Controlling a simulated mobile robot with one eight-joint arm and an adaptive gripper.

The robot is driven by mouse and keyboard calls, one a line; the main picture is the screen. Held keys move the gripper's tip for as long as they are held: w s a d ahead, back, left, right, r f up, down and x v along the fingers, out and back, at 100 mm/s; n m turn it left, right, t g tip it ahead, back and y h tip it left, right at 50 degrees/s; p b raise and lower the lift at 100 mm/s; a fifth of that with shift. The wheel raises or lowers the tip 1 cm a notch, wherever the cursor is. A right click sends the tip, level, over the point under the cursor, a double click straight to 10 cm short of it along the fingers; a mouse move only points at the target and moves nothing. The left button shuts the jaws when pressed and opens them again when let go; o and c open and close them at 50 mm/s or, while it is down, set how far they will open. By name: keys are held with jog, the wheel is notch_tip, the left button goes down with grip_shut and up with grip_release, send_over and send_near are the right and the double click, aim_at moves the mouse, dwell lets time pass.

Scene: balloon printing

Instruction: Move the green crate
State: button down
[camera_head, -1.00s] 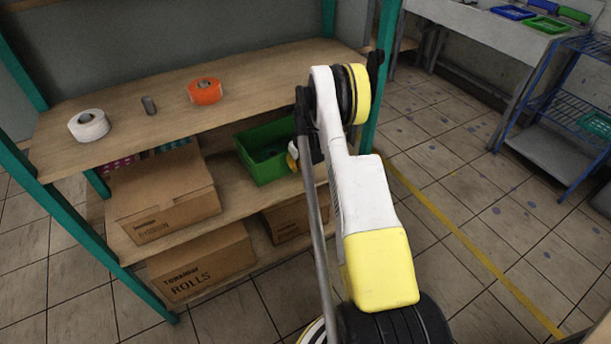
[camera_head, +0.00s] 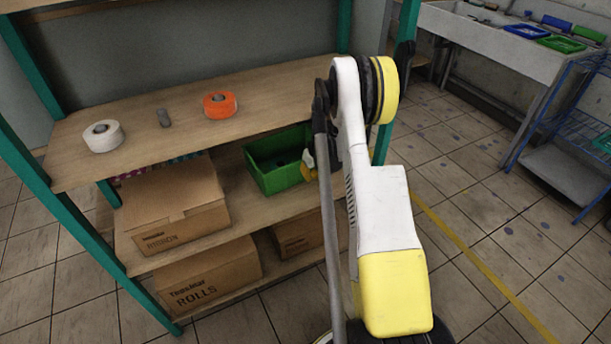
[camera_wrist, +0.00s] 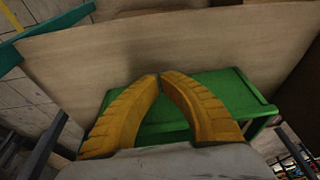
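The green crate (camera_head: 270,178) sits on the middle shelf, right of the cardboard boxes, with its open side up. My gripper (camera_head: 308,165) is at the crate's right end in the head view, partly hidden behind my arm. In the wrist view my two yellow fingers (camera_wrist: 160,78) curve together, with their tips meeting or almost meeting. The crate (camera_wrist: 235,92) shows behind and between them there. I see nothing clearly held between the tips. Whether the fingers touch the crate is unclear.
A cardboard box (camera_head: 172,205) stands left of the crate. A teal post (camera_head: 398,60) rises at the right. Open tiled floor lies right.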

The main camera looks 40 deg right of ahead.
jog(key=s+a, duration=0.1)
jog(key=s, duration=0.7)
jog(key=shift+s+a, duration=0.2)
jog(key=shift+s, duration=0.2)
